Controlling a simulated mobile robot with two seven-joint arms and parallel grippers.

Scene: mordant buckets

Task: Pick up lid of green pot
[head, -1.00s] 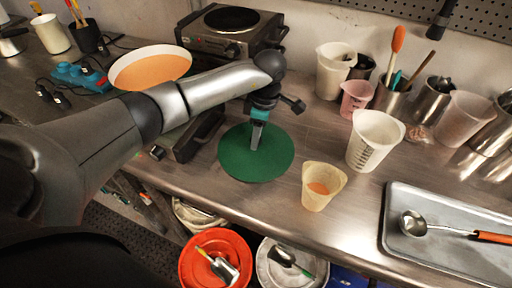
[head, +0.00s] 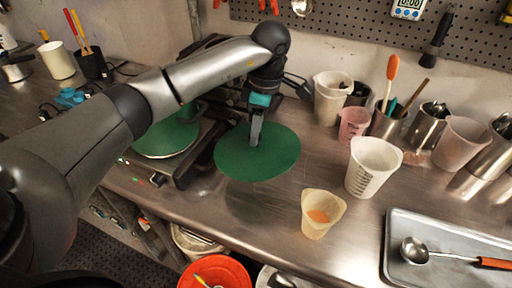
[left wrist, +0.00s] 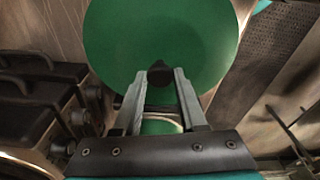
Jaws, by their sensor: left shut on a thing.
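A flat round green lid (head: 228,162) is at the middle of the head view, over the steel bench. My left gripper (head: 254,143) is shut on it from above. In the left wrist view, the fingers of my left gripper (left wrist: 160,78) close around a small black knob at the centre of the lid (left wrist: 205,40). A round vessel with green inside and a pale rim (head: 165,142) shows left of the lid, partly covered by my arm. Whether the lid touches anything below cannot be told. My right gripper is not in view.
A yellowish beaker with orange liquid (head: 321,215) stands close right of the lid. A white measuring jug (head: 371,166) and a tray (head: 397,273) with a ladle are farther right. A red bucket (head: 240,270) is below the bench edge.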

